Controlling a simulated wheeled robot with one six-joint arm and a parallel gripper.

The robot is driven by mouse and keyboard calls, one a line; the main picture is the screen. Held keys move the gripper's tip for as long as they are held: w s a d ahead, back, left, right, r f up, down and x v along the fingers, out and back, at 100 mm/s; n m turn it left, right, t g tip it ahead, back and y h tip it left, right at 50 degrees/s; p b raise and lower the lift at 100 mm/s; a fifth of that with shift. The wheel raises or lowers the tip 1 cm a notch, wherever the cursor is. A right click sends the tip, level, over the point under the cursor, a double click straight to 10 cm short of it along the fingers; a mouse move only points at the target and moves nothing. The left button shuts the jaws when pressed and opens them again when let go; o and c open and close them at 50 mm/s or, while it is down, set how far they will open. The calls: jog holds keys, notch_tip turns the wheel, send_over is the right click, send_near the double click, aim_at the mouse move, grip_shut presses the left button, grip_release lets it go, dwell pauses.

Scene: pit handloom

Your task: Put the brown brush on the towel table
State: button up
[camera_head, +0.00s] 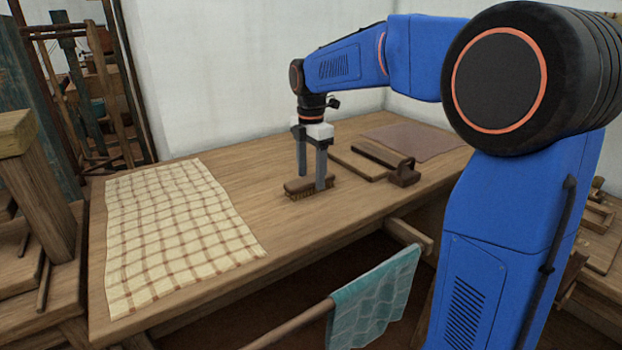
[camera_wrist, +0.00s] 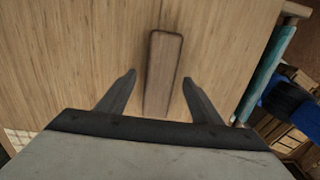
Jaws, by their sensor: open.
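The brown brush (camera_head: 297,188) lies on the wooden table, bristles down, to the right of the checked towel. In the wrist view the brush (camera_wrist: 162,75) extends lengthwise between and beyond the two fingers. My gripper (camera_head: 311,182) is open and points down at the brush, with one finger on each side of it; it also shows in the wrist view (camera_wrist: 159,82). I cannot tell whether the fingers touch the brush. The towel table (camera_head: 250,184) is this long wooden table, with a cream towel (camera_head: 175,235) with brown checks spread on its left part.
A wooden board (camera_head: 356,163) and a wooden tool (camera_head: 403,173) lie right of the brush, near a brown cloth (camera_head: 415,140). A teal cloth (camera_head: 372,305) hangs on a rod in front of the table. Bare wood separates brush and towel.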

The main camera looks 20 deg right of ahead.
aim_at(312, 178)
notch_tip(312, 178, up, 10)
dwell(0.4)
jog(key=s+d+f+m+t, duration=0.1)
jog(key=s+d+f+m, duration=0.1)
jog(key=s+m, duration=0.5)
jog(key=s+d+f+m+t, duration=0.1)
jog(key=s+d+f+m, duration=0.25)
jog(key=s, duration=0.75)
jog(key=s+d+f+m+t, duration=0.1)
jog(key=s+f+m+t, duration=0.1)
jog(key=s+f+m, duration=0.9)
jog(key=s+f, duration=0.1)
jog(key=s, duration=0.3)
jog(key=shift+s+d+f+t, duration=0.2)
jog(key=shift+s+d+t, duration=0.05)
jog(key=shift+t, duration=0.15)
